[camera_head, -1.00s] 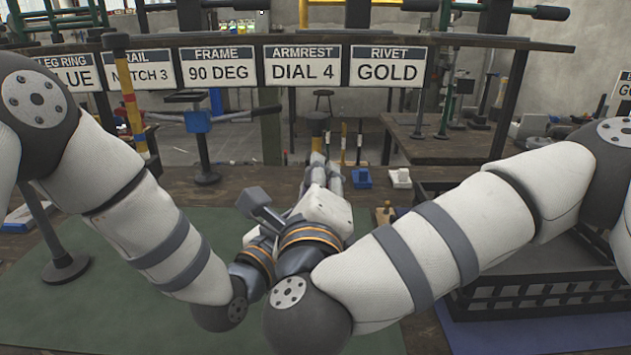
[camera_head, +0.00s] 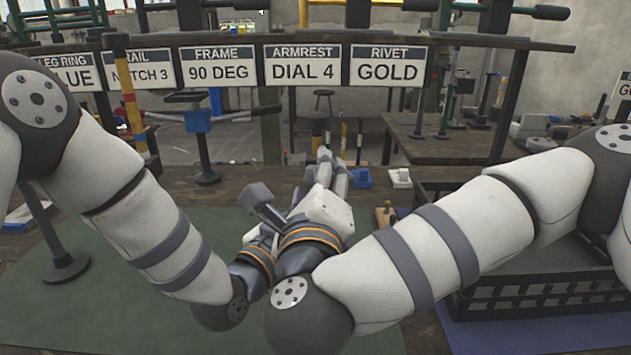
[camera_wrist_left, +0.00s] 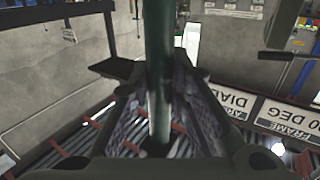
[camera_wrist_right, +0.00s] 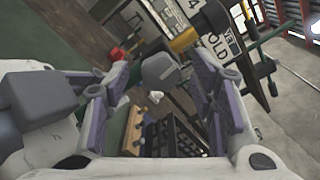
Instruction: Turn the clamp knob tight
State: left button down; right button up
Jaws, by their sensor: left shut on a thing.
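In the left wrist view my left gripper (camera_wrist_left: 160,78) is shut around a dark green upright post (camera_wrist_left: 158,40). In the right wrist view my right gripper (camera_wrist_right: 163,72) has its purple-sided fingers spread apart. A grey rounded knob (camera_wrist_right: 160,70) shows in the gap between them, apparently clear of both fingers. I cannot tell how deep it sits between the tips. A yellow-banded piece (camera_wrist_right: 185,40) shows just behind it. In the head view my crossed forearms and wrists hide most of the clamp and the left fingers; the right gripper (camera_head: 330,170) points away over the bench.
A green mat (camera_head: 100,285) covers the bench front. A black basket (camera_head: 540,298) stands at the right, partly behind my right arm. A blue block (camera_head: 361,178) and a white block (camera_head: 400,177) lie beyond the grippers. A sign rail (camera_head: 480,40) spans the back.

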jog(key=shift+s, duration=0.1)
jog(key=s, duration=1.2)
jog(key=shift+a, duration=0.15)
jog(key=shift+w, duration=0.1)
pick_arm(q)
jog(key=c, duration=1.4)
grip_release()
jog(key=shift+r, duration=0.1)
jog(key=shift+c, duration=0.2)
